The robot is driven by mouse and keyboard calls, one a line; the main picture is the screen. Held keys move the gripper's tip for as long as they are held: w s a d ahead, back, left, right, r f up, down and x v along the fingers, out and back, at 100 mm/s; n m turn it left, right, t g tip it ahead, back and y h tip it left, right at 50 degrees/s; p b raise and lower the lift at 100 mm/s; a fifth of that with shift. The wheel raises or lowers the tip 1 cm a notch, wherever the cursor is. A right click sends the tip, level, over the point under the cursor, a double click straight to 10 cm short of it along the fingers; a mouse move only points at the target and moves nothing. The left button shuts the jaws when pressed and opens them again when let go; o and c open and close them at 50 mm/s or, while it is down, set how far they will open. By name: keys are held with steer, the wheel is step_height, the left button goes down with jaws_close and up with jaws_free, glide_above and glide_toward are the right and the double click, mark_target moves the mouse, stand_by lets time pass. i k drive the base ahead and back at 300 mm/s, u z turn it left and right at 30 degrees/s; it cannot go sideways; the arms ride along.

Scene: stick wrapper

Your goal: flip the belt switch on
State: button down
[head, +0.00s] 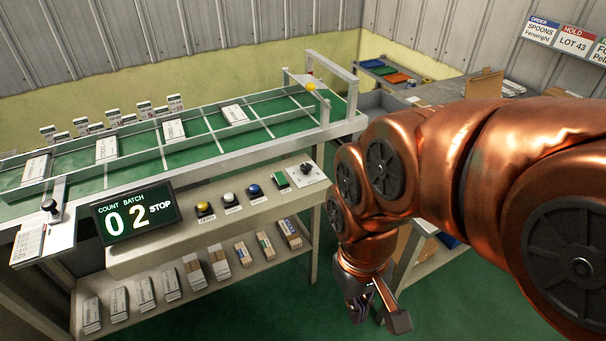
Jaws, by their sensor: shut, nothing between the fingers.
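A control panel (160,252) runs along the front of the conveyor. At its right end a pale plate carries a dark knob or lever (306,168), which looks like the belt switch; its label is too small to read. The green belt (188,128) lies behind the panel with several wrapped packets on it. The display (137,219) reads COUNT 0, BATCH 2 and STOP. My gripper (378,310) is shut and empty. It hangs pointing down, to the right of the panel and lower in the picture, apart from the switch.
Yellow (205,209), white (231,200) and blue (255,191) buttons and a green one (281,181) line the panel left of the knob. A shelf (200,290) below holds several packets. A metal frame (328,85) stands over the belt's far end. Green floor is clear under my gripper.

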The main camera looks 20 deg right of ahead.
mark_target(279, 177)
steer(key=u, duration=0.05)
steer(key=k, duration=0.5)
steer(key=u, duration=1.05)
steer(key=i, duration=0.7)
steer(key=z, duration=0.7)
